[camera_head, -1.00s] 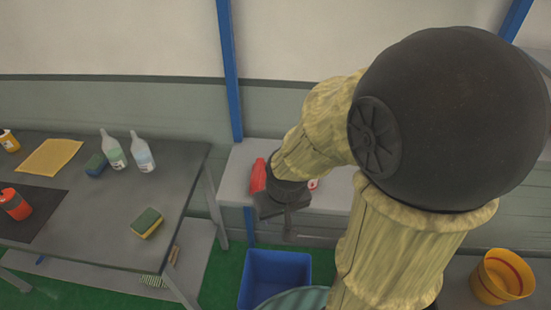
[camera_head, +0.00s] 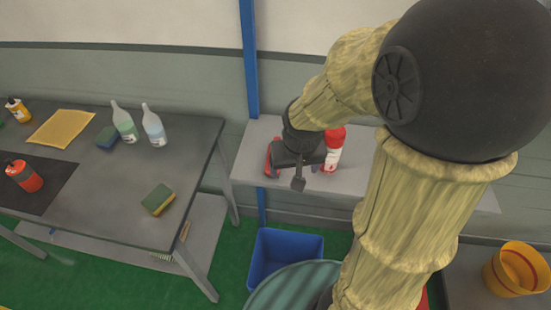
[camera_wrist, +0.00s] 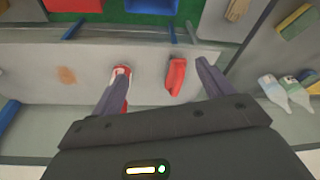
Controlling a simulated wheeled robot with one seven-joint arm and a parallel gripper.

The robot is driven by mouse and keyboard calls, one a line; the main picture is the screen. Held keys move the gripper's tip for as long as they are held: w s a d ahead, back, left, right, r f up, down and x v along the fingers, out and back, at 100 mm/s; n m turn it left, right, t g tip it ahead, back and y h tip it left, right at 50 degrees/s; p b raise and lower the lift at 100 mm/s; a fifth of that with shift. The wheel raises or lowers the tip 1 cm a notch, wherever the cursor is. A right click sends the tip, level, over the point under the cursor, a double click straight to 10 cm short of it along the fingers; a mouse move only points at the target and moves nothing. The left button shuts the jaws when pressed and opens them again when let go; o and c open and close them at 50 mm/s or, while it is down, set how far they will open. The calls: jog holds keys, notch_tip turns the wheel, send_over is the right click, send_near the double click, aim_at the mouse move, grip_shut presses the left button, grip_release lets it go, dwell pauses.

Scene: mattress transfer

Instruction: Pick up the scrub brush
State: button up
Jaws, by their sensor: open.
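A wooden-backed brush-like item with pale bristles (camera_head: 162,257), likely the scrub brush, lies on the lower shelf under the left table, partly hidden by the tabletop. A brown wooden piece, probably part of the same area, shows at the top of the wrist view (camera_wrist: 237,10). My gripper (camera_head: 298,178) is open and empty over the grey bench at the back, well to the right of the brush. In the wrist view its two fingers (camera_wrist: 161,72) are spread, with a red object (camera_wrist: 176,76) appearing between them and a red-and-white bottle (camera_wrist: 121,74) near the left finger.
The left table (camera_head: 100,210) holds a sponge (camera_head: 158,199), two clear bottles (camera_head: 138,126), a yellow cloth (camera_head: 61,129) and a red container (camera_head: 24,176). A blue bin (camera_head: 285,253) stands on the green floor. A yellow bucket (camera_head: 514,270) is at the right. A blue post (camera_head: 249,60) rises behind the bench.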

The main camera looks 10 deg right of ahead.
jog(key=w+a+m+t+h+b, duration=0.1)
jog(key=w+b, duration=0.5)
jog(key=w, duration=0.8)
jog(key=a+m, duration=0.1)
jog(key=m, duration=0.1)
jog(key=shift+w+a+f+m+h, duration=0.15)
jog(key=shift+w+f+m+h, duration=0.15)
jog(key=shift+f, duration=0.1)
jog(key=p+x, duration=0.1)
jog(key=x, duration=1.1)
jog(key=shift+w+p, duration=0.2)
jog(key=shift+p, duration=0.2)
jog(key=shift+w, duration=0.1)
jog(key=shift+w+p+x, duration=0.15)
jog(key=shift+p+x, duration=0.3)
jog(key=shift+x, duration=0.85)
jog(key=shift+w+p+x, duration=0.15)
jog(key=shift+p+x, duration=0.25)
jog(key=shift+x, duration=0.85)
